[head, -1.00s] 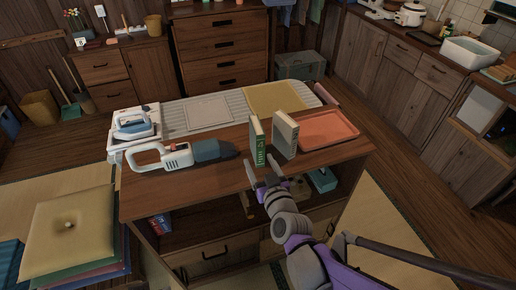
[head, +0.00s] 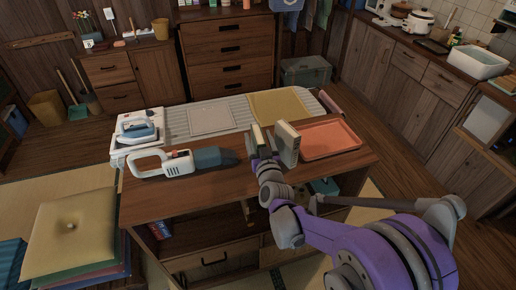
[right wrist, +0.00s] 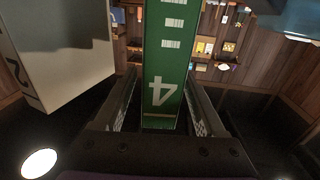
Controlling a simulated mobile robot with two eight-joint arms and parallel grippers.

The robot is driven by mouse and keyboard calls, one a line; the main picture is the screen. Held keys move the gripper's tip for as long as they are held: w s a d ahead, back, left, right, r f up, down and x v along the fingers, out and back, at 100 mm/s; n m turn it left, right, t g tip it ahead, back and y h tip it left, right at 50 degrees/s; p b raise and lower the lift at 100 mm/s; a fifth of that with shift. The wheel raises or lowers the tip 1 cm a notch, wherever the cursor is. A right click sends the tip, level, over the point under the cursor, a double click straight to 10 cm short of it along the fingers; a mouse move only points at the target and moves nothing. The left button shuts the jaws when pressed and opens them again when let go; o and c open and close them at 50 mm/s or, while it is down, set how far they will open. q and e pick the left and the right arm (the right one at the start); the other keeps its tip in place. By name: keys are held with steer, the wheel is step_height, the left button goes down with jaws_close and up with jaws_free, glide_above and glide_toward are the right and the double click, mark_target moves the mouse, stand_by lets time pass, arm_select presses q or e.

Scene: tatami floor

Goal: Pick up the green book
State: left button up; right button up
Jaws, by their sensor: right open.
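The green book (head: 257,135) stands upright on the wooden table, partly hidden behind my right gripper (head: 262,158). In the right wrist view its green spine (right wrist: 166,45) faces me, with a white number 4 near the bottom. My right gripper (right wrist: 162,100) is open, with one finger on each side of the lower spine. Whether the fingers touch the book I cannot tell. My left gripper is not in view.
A pale book (head: 287,144) stands close to the right of the green one; its white cover (right wrist: 65,50) is beside the left finger. A coral tray (head: 330,141) lies to the right. A handheld vacuum (head: 180,163) lies left. An iron (head: 138,131) stands behind it.

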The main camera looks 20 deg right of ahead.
steer(key=shift+w, duration=0.35)
steer(key=shift+s, duration=0.1)
jaws_close()
stand_by(1.1)
